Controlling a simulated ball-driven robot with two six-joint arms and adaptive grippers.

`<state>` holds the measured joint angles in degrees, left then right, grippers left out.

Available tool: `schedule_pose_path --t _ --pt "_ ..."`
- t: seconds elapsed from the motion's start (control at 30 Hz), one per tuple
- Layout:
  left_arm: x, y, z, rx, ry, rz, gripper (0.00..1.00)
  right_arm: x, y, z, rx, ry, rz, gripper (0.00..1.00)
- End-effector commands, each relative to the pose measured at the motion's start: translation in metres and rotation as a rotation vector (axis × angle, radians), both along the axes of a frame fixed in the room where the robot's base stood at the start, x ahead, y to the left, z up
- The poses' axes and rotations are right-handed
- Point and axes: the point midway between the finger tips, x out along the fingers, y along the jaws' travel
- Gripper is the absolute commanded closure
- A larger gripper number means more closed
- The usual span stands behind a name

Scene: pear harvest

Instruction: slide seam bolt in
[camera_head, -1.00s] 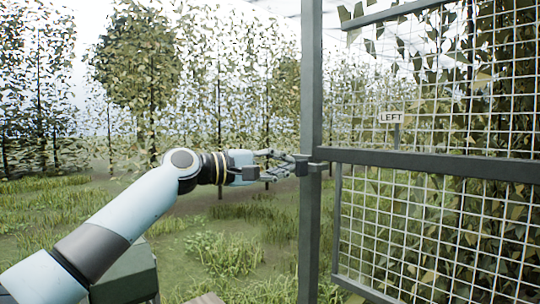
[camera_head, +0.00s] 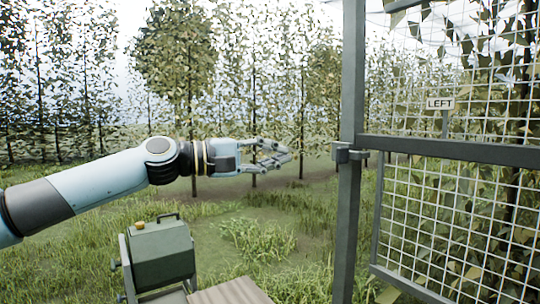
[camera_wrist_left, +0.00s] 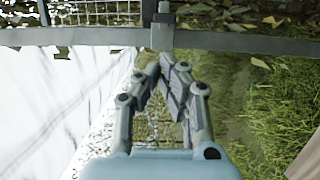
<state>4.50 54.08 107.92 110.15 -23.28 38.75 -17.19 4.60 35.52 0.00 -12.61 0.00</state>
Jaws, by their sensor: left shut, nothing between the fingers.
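A small grey bolt fitting (camera_head: 350,155) sits on the upright metal post at the height of the gate's mid rail. Its blocks reach slightly to both sides of the post. In the left wrist view a grey fitting (camera_wrist_left: 162,30) stands on the post, just beyond my fingertips. My left gripper (camera_head: 287,155) is shut and empty, to the left of the fitting with a clear gap in the head view. Its fingers also show in the left wrist view (camera_wrist_left: 174,68). How far the bolt is in, I cannot tell. My right gripper is not in view.
The post (camera_head: 352,80) carries a mesh gate panel (camera_head: 455,225) at right, with leaves behind it. A green case (camera_head: 160,255) is below my arm. Open grass lies left of the post.

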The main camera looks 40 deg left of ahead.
Motion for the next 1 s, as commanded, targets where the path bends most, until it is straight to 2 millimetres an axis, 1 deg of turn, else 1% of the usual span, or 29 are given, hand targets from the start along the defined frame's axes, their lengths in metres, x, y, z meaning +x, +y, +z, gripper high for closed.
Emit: schedule_pose_path --t 0.1,0.23,0.83,0.87,0.93,0.97,1.0 --pt "-0.006 0.005 -0.001 0.002 0.005 0.002 1.0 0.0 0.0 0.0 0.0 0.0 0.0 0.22" --pt "-0.009 0.007 -0.001 0.001 0.005 0.004 1.0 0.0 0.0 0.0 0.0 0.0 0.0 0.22" --pt "-0.009 0.008 -0.002 0.001 0.005 0.008 1.0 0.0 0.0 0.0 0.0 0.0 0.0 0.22" --pt "-0.008 0.01 -0.005 0.006 0.006 0.014 1.0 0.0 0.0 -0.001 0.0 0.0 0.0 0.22" --pt "-0.004 0.018 -0.021 0.027 0.01 0.04 1.0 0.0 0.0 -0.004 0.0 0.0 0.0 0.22" --pt "-0.002 0.024 -0.032 0.043 0.013 0.059 1.0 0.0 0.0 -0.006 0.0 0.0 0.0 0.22" --pt "0.002 0.033 -0.051 0.073 0.018 0.088 1.0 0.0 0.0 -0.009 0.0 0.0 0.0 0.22"
